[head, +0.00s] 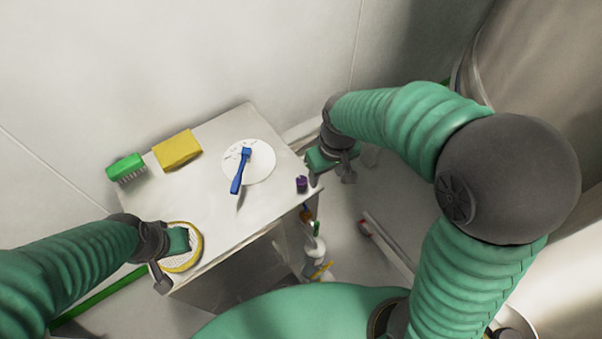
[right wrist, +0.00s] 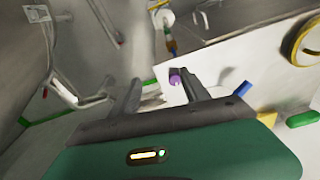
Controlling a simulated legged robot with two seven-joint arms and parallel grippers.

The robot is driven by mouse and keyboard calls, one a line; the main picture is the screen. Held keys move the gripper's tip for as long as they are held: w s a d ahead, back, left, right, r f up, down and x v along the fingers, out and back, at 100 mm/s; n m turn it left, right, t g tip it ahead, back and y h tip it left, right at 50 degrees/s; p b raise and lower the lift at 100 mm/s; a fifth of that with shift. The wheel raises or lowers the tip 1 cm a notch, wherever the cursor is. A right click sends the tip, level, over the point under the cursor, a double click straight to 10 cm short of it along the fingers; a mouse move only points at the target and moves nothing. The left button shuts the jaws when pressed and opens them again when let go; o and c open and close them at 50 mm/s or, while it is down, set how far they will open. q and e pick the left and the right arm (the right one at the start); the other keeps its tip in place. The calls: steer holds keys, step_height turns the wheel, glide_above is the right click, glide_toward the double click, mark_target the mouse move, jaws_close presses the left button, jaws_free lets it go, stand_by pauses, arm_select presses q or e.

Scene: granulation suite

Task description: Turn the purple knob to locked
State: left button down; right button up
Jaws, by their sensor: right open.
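The purple knob (head: 302,184) is small and stands at the right edge of the white worktop (head: 215,205). It also shows in the right wrist view (right wrist: 175,76), close to the tip of one finger. My right gripper (head: 331,176) is open just right of the knob, with no visible grip on it; its two fingers show apart in the right wrist view (right wrist: 158,88). Any lock marking by the knob is too small to read. My left gripper (head: 168,268) is at the worktop's front left corner, over a yellow-rimmed round sieve (head: 198,247); its jaws are not clear.
A blue lever (head: 238,176) stands on a white marked disc (head: 262,168) left of the knob. A yellow block (head: 177,149) and a green brush (head: 125,167) lie at the back left. Small coloured fittings (head: 316,245) hang below the right edge. The worktop's middle front is clear.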

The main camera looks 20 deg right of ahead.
mark_target(301, 179)
steer(key=w+a+r+n+g, duration=0.1)
steer(key=w+a+r+n, duration=0.3)
steer(key=w, duration=0.4)
step_height(301, 179, down, 16)
steer(key=shift+s+a, duration=0.1)
steer(key=shift+f, duration=0.2)
steer(key=shift+c, duration=0.4)
steer(key=shift+a+r, duration=0.1)
steer(key=shift+a, duration=0.05)
steer(key=c, duration=0.5)
jaws_close()
